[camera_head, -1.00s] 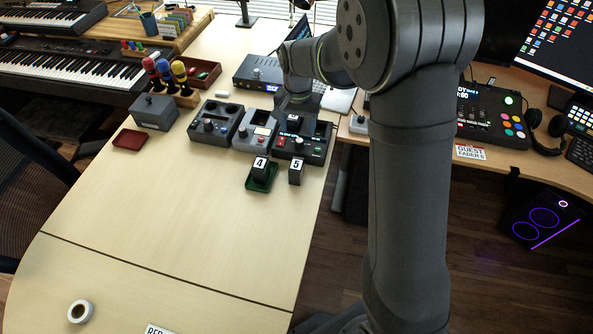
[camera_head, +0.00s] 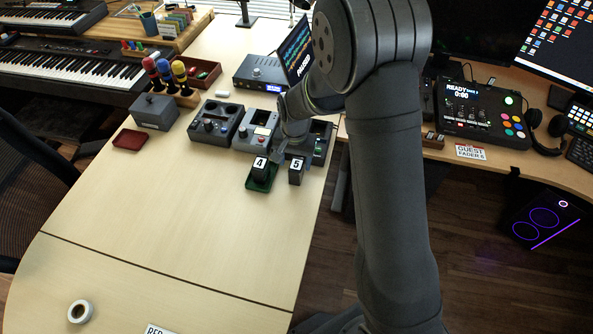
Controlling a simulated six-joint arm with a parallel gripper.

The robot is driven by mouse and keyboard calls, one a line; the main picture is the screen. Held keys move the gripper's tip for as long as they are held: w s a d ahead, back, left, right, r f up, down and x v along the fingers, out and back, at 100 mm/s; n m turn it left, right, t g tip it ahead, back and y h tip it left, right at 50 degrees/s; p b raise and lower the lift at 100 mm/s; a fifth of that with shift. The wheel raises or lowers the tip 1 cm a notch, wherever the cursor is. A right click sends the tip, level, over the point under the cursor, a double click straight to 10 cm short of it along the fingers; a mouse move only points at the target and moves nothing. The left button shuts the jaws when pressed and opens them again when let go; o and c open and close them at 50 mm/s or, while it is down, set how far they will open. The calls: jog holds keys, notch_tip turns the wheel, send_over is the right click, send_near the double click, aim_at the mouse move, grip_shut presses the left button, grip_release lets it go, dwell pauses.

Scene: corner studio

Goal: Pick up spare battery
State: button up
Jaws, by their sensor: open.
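Two dark blocks with white number labels sit on the pale desk; they look like batteries, and I cannot tell which is the spare. Block 4 (camera_head: 260,169) stands in a small green tray (camera_head: 262,186). Block 5 (camera_head: 296,172) stands to its right on the bare desk, near the right edge. My gripper (camera_head: 287,152) is open, just behind and above the two blocks, close to block 5. I see no block between its fingers, and whether it touches block 5 is unclear. My wrist hides part of the rightmost dark device (camera_head: 320,143).
Dark and grey devices (camera_head: 215,122) stand in a row behind the blocks. A red tray (camera_head: 130,139) and a grey box (camera_head: 155,111) lie to the left. A tape roll (camera_head: 80,311) is at the front. The middle of the desk is clear.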

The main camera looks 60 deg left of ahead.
jog(key=shift+w+f, duration=0.2)
jog(key=shift+f, duration=2.45)
jog(key=c, duration=1.3)
jog(key=shift+o, duration=0.2)
jog(key=shift+r, duration=0.1)
